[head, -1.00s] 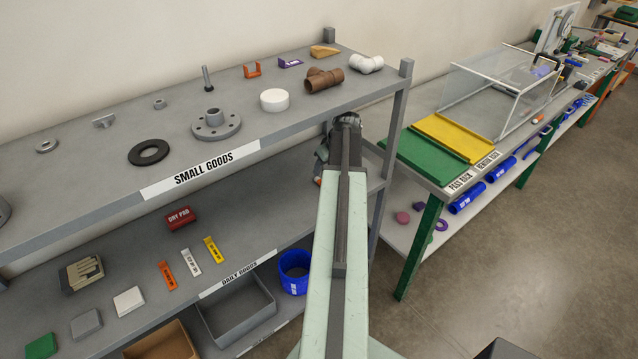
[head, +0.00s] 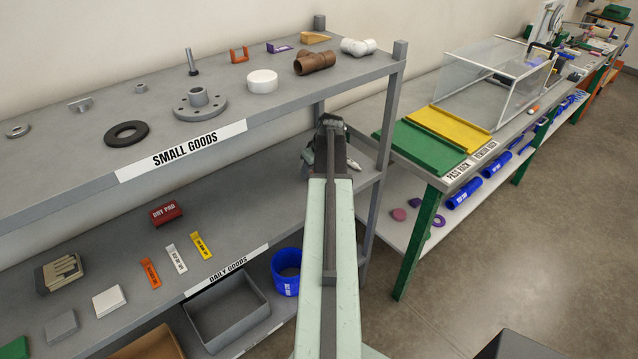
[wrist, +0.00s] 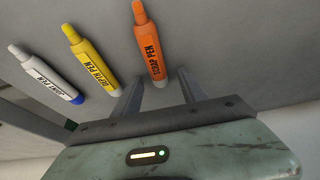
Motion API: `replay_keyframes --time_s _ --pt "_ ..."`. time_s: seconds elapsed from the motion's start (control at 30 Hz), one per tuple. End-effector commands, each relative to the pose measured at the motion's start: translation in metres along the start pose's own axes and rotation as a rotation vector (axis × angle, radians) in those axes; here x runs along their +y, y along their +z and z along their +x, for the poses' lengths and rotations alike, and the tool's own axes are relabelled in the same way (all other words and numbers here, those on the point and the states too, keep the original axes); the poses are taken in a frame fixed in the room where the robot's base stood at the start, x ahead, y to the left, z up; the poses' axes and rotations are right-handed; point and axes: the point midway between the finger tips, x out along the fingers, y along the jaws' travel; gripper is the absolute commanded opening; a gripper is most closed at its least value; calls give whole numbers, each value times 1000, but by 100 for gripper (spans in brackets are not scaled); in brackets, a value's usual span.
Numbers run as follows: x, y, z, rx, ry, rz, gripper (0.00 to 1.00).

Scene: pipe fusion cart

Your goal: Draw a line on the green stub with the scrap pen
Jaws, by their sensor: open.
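The orange scrap pen (wrist: 149,45) lies on a grey surface in the wrist view, its label facing me. My gripper (wrist: 160,78) is open, its fingers on either side of the pen's lower end; I cannot tell whether they touch it. A yellow depth pen (wrist: 90,55) and a white pen with a blue end (wrist: 46,75) lie to the left. In the head view my gripper (head: 330,150) is over the middle shelf by the right post, mostly hidden behind my arm; a pale tip (head: 354,165) shows beside it. I see no green stub.
The small goods shelf (head: 225,140) is close to my gripper, with a post (head: 385,140) to its right. A bench with a green tray (head: 420,150) stands right.

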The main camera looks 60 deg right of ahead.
Motion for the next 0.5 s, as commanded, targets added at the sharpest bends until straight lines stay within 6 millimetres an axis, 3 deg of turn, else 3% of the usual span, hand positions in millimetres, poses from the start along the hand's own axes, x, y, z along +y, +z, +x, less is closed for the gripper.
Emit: replay_keyframes --time_s 0.07,0.1,0.27,0.5 --pt "0 0 -1 0 0 0 49" --pt "0 0 -1 0 0 0 44" --pt "0 0 -1 0 0 1 0" --pt "0 -2 -5 0 0 1 0"
